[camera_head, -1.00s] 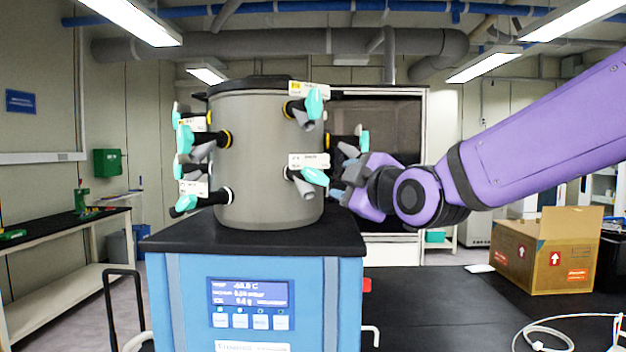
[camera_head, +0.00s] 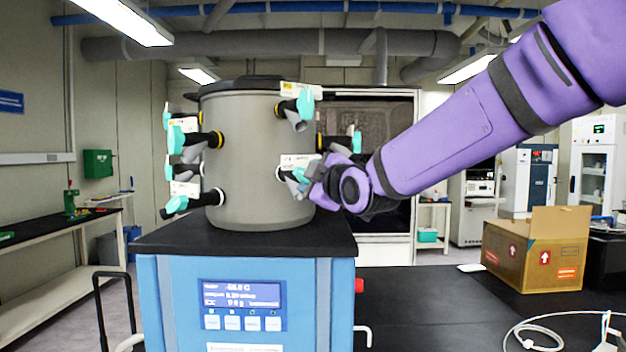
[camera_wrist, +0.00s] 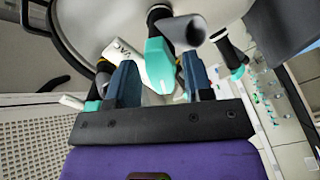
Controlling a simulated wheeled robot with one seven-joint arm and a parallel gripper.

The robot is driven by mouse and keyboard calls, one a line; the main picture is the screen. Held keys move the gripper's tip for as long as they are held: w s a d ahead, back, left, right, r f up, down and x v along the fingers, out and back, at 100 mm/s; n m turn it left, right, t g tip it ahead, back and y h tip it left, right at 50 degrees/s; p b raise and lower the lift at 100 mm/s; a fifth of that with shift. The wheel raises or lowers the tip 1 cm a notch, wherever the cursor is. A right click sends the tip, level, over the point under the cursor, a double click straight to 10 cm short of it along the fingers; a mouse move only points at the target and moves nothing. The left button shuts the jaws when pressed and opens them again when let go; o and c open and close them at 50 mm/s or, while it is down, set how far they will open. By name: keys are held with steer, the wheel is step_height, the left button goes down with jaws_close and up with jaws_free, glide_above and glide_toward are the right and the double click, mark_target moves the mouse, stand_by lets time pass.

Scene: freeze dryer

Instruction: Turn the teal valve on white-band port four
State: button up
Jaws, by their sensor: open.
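The grey drum (camera_head: 245,160) of the freeze dryer carries several ports with teal valves. My gripper (camera_head: 312,180) is at the lower front-right port, beside its teal valve (camera_head: 299,174). In the wrist view, that teal valve (camera_wrist: 159,66) lies between the two open fingers of my gripper (camera_wrist: 160,85); I cannot tell whether they touch it. A grey nozzle (camera_wrist: 185,32) sticks out beside the valve. A white tag (camera_head: 297,160) sits above this port; its print is too small to read. My gripper partly covers the valve in the head view.
An upper port with a teal valve (camera_head: 305,102) is above my gripper. Other teal valves (camera_head: 176,139) stick out on the drum's left side. The drum stands on a black top (camera_head: 240,241) over a blue cabinet (camera_head: 170,300). A cardboard box (camera_head: 535,250) stands at the right.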

jaws_close()
steer(key=shift+m, duration=0.3)
steer(key=m, duration=1.1)
steer(key=shift+s+a+f, duration=0.15)
steer(key=shift+a+f, duration=0.05)
steer(key=shift+a, duration=0.05)
stand_by(0.5)
jaws_free()
